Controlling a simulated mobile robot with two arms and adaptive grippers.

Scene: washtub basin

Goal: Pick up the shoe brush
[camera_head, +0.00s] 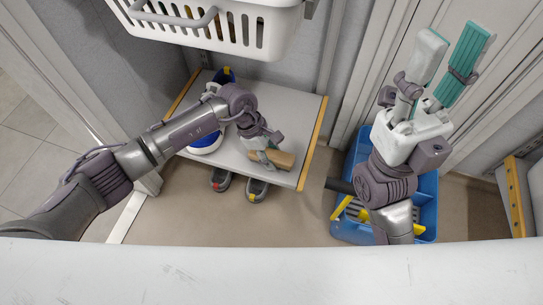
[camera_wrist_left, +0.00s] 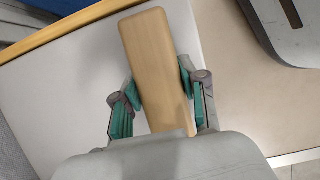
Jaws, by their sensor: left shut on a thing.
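The shoe brush (camera_head: 285,160) shows as a light wooden block at the front right part of a grey shelf. My left gripper (camera_head: 266,160) is at the brush in the head view. In the left wrist view the wooden back of the brush (camera_wrist_left: 152,50) lies between the green fingertips (camera_wrist_left: 158,87), which are shut on its two sides. The bristles are hidden, and I cannot tell whether the brush still touches the shelf. My right gripper (camera_head: 450,60) is raised at the right, open and empty, its fingers pointing up and away.
The shelf (camera_head: 300,110) has yellow-brown side edges. A blue and white shoe (camera_head: 207,140) stands on it behind my left arm. Dark shoes (camera_head: 257,189) are below the shelf. A white basket (camera_head: 215,30) hangs above. A blue crate (camera_head: 428,190) stands at the right below my right arm.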

